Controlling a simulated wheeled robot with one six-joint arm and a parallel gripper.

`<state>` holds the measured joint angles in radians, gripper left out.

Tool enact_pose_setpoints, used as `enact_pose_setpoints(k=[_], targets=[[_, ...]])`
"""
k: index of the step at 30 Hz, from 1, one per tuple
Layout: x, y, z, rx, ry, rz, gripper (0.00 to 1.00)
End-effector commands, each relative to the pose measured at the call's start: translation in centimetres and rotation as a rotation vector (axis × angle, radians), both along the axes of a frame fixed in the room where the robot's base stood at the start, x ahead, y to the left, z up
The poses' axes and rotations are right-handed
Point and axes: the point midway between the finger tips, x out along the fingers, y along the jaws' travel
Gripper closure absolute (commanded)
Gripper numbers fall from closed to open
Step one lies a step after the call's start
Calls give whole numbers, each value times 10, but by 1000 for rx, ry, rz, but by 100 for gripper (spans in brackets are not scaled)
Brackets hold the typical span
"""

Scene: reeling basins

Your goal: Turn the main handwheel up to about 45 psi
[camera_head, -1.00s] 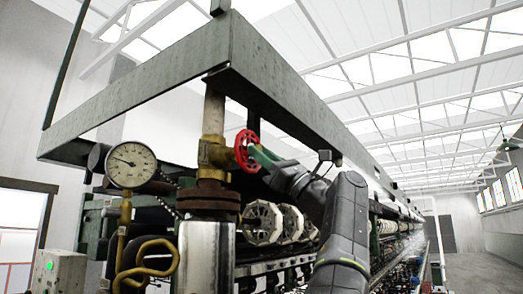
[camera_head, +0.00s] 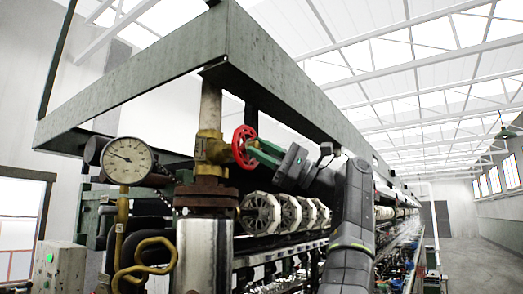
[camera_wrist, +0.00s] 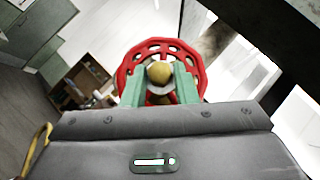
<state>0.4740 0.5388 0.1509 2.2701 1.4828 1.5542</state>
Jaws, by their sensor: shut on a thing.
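The red handwheel (camera_head: 243,147) is mounted on the right side of a brass valve (camera_head: 211,148) on a vertical pipe. My gripper (camera_head: 256,152) has green fingers and reaches the wheel from the right. In the wrist view the fingers (camera_wrist: 160,85) are on either side of the wheel's brass hub, in front of the red rim (camera_wrist: 131,62), and are shut on the wheel. The round pressure gauge (camera_head: 127,160) hangs left of the valve. Its needle points to the upper left; the numbers are too small to read.
A green steel beam frame (camera_head: 130,85) passes close above the valve. Several pale reels (camera_head: 262,212) sit below my arm. A coiled brass pipe (camera_head: 147,265) hangs under the gauge, and a grey box with a green light (camera_head: 58,268) stands at lower left. An aisle (camera_head: 470,240) is open at right.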

Motion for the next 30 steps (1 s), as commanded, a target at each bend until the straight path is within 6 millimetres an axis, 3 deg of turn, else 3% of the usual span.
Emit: enact_pose_setpoints(k=[11, 12, 15, 24, 30], targets=[[0, 0, -1, -4, -2, 1, 96], [0, 0, -1, -4, -1, 1, 68], [0, 0, -1, -3, -1, 0, 55], [1, -3, -2, -2, -1, 0, 55], [3, -28, -17, -1, 1, -3, 55]])
